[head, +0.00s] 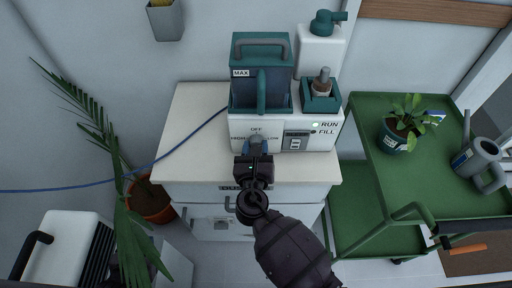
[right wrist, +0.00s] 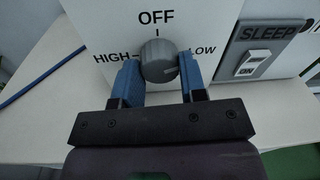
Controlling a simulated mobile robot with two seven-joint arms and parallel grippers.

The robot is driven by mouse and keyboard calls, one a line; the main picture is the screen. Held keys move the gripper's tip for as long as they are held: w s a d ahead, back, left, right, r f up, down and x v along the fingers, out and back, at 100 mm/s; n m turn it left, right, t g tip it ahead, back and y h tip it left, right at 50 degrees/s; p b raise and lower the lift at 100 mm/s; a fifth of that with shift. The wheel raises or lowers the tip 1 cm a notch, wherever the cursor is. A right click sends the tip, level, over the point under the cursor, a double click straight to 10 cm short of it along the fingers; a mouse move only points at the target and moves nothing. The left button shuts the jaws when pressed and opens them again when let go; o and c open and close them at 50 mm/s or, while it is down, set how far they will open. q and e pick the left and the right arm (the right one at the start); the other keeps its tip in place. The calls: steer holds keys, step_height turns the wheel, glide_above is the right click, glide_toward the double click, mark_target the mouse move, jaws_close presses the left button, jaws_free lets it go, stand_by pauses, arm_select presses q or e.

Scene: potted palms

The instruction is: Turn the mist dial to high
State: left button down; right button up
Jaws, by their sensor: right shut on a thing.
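The grey round mist dial (right wrist: 159,60) sits on the white front panel of the humidifier (head: 270,137). In the right wrist view OFF is printed above it, HIGH to its left and LOW to its right. A small pale mark shows on the dial's right side, toward LOW. My right gripper (head: 256,148) is at the panel, its blue fingers shut on the dial from both sides; it also shows in the right wrist view (right wrist: 160,72). In the head view the gripper mostly hides the dial. My left gripper is out of view.
A SLEEP switch (right wrist: 252,63) is right of the dial. The humidifier stands on a white cabinet (head: 190,125), with a blue cord (head: 195,133) running left. A green trolley (head: 358,165) with a potted plant (head: 403,125) and a watering can (head: 478,160) stands right. Palm fronds (head: 130,235) reach in at left.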

stand_by(0.3)
steer(key=o, duration=0.9)
steer(key=s, duration=0.7)
steer(key=s+p, duration=0.1)
steer(key=s, duration=0.2)
steer(key=shift+s+a+r, duration=0.2)
steer(key=shift+s+a, duration=0.1)
steer(key=shift+s, duration=0.1)
